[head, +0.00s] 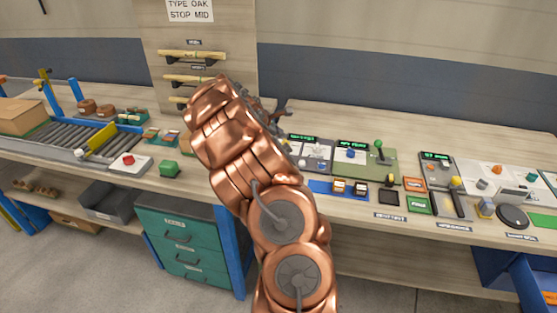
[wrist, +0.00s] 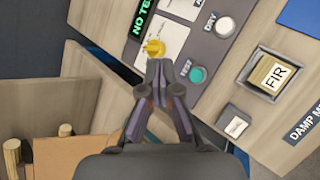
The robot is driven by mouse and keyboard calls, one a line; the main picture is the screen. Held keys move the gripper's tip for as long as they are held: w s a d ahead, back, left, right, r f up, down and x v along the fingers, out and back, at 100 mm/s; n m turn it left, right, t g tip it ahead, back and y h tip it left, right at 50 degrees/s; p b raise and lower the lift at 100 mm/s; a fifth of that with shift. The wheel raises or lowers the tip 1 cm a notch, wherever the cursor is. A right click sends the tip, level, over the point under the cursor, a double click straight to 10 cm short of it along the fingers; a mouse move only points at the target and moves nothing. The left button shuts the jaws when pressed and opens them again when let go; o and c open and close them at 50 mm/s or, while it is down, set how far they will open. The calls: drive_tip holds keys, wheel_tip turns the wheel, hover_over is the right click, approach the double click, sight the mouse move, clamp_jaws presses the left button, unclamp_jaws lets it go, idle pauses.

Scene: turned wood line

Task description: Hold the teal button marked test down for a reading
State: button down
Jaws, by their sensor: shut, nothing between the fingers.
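The teal button (wrist: 197,74) sits on a dark grey panel (wrist: 213,52) in the wrist view, with a label reading TEST beside it. My gripper (wrist: 160,68) is shut and empty. Its tips appear left of the teal button in that view, just below a yellow knob (wrist: 154,48); I cannot tell how high they are above the panel. In the head view my gripper (head: 283,106) is above the bench, beyond my copper arm. The meter's green display (head: 303,138) shows there, but I cannot make out the teal button.
A white button (wrist: 225,27) labelled DRY is on the same panel. A block marked FIR (wrist: 275,76) sits in a framed tray to the right, and a small labelled pad (wrist: 236,124) lies below.

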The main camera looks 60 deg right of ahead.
drive_tip(key=shift+f, duration=0.1)
drive_tip(key=shift+f+b, duration=2.55)
drive_tip(key=shift+f, duration=1.75)
drive_tip(key=shift+f, duration=0.1)
drive_tip(key=shift+f+b, duration=0.35)
drive_tip(key=shift+f+b, duration=0.3)
drive_tip(key=shift+f, duration=0.05)
idle(0.8)
drive_tip(key=shift+r+p, duration=0.4)
drive_tip(key=shift+r, duration=0.4)
drive_tip(key=shift+r, duration=0.1)
drive_tip(key=shift+r+p, duration=1.4)
drive_tip(key=shift+r, duration=1)
